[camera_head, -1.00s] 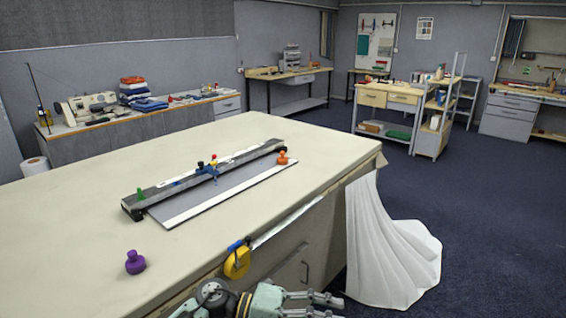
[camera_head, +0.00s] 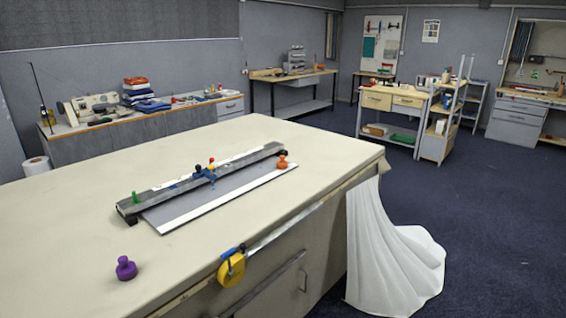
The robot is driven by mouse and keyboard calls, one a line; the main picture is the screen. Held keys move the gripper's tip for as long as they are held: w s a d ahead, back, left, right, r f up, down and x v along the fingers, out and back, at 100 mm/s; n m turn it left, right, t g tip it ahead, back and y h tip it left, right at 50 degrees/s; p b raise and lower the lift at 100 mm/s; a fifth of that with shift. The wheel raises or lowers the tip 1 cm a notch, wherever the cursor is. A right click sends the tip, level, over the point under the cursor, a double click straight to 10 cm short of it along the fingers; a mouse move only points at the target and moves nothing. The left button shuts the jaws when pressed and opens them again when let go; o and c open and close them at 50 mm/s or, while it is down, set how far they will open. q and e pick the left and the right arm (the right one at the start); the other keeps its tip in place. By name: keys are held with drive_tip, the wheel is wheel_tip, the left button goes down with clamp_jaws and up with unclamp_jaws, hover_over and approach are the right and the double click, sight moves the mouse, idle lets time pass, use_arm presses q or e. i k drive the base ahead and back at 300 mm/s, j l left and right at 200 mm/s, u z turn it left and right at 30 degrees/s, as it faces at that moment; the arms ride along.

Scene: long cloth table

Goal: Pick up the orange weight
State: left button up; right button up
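The orange weight (camera_head: 282,161) is small and knobbed. It stands upright at the far right end of the grey cutting board (camera_head: 215,199) on the long cloth table (camera_head: 75,220). A dark rail (camera_head: 160,197) runs along the board's back side, close behind the weight. A purple weight (camera_head: 126,268) of similar shape stands alone near the table's front left. Neither of my grippers shows in the head view, so their state is hidden.
A yellow tape roll with a blue clamp (camera_head: 231,269) hangs at the table's front edge. White cloth (camera_head: 392,255) drapes to the floor at the table's right end. Small coloured pieces (camera_head: 206,172) sit on the rail. Dark floor (camera_head: 490,220) is clear at right.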

sight(282, 164)
drive_tip(key=i+l, duration=0.25)
drive_tip(key=i+l+u, duration=0.15)
drive_tip(key=i+l, duration=0.15)
drive_tip(key=l, duration=0.15)
drive_tip(key=i+l, duration=0.25)
drive_tip(key=l, duration=0.15)
drive_tip(key=i+l+u, duration=0.1)
drive_tip(key=i+l, duration=0.15)
drive_tip(key=i+l+u, duration=0.1)
drive_tip(key=i+l, duration=0.15)
drive_tip(key=l, duration=0.25)
